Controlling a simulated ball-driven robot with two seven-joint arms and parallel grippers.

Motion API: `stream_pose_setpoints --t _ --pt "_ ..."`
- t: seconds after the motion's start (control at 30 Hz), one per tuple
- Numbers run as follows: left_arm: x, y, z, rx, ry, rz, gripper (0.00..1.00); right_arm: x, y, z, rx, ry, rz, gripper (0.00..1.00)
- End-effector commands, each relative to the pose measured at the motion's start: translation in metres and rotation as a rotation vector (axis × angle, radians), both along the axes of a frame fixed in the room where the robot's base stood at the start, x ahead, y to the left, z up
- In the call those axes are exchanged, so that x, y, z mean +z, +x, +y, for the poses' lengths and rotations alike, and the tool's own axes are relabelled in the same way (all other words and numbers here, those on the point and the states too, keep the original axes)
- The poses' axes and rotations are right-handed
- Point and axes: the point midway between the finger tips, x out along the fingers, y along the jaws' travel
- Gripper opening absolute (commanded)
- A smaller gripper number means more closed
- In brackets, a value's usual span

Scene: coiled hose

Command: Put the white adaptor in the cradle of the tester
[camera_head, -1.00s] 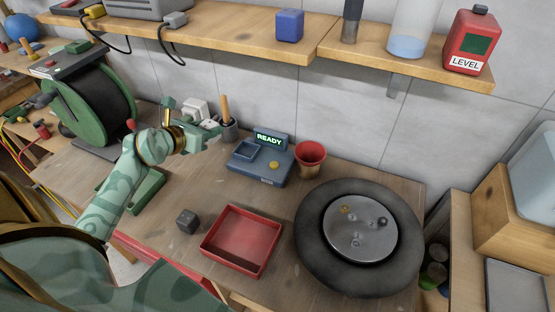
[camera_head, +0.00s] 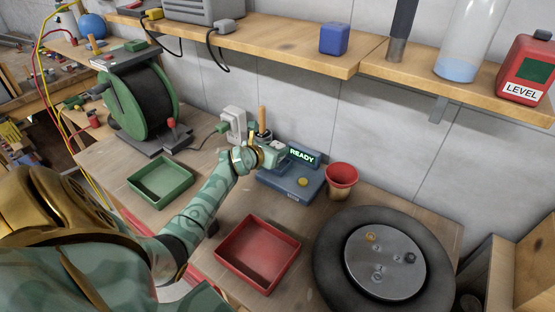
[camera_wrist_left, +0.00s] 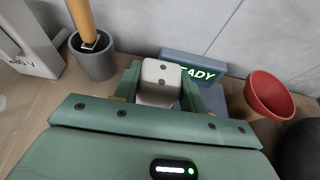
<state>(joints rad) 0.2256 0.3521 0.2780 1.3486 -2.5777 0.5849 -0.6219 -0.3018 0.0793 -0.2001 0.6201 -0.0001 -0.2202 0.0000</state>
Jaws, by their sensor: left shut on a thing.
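The white adaptor (camera_wrist_left: 160,78), a small block with dark holes on its top, sits between the fingers of my left gripper (camera_wrist_left: 160,95) in the left wrist view. The gripper is shut on it; in the head view the gripper (camera_head: 272,156) hides much of it. The gripper is at the tester's left back part, and the tester's display (camera_wrist_left: 202,73) shows behind the adaptor. The cradle is hidden. My right gripper is out of view.
A red and tan cup (camera_head: 342,182) stands right of the tester. A grey pot (camera_wrist_left: 95,58) with a wooden handle and a white wall box (camera_head: 235,122) are at its left. A red tray (camera_head: 257,254), green tray (camera_head: 160,182) and black wheel (camera_head: 330,265) lie around.

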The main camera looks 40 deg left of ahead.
Motion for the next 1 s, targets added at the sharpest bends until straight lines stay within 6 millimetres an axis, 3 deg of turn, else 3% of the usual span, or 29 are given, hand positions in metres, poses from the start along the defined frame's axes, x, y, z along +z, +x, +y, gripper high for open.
stream_pose_setpoints --t 0.23,0.63,0.67,0.7,1.0 --pt "-0.039 0.006 -0.002 0.000 -0.002 0.002 0.18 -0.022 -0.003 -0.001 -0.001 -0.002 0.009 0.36" --pt "-0.041 0.006 -0.002 -0.001 0.000 0.000 0.18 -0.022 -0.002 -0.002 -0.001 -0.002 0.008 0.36" --pt "-0.041 0.006 -0.002 -0.001 0.000 0.000 0.50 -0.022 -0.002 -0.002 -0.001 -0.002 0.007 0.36" --pt "-0.041 0.006 -0.002 -0.001 0.000 0.000 0.61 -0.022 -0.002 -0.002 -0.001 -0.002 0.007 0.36" --pt "-0.039 0.006 -0.002 -0.001 0.000 -0.001 0.63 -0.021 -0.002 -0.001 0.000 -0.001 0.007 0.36"
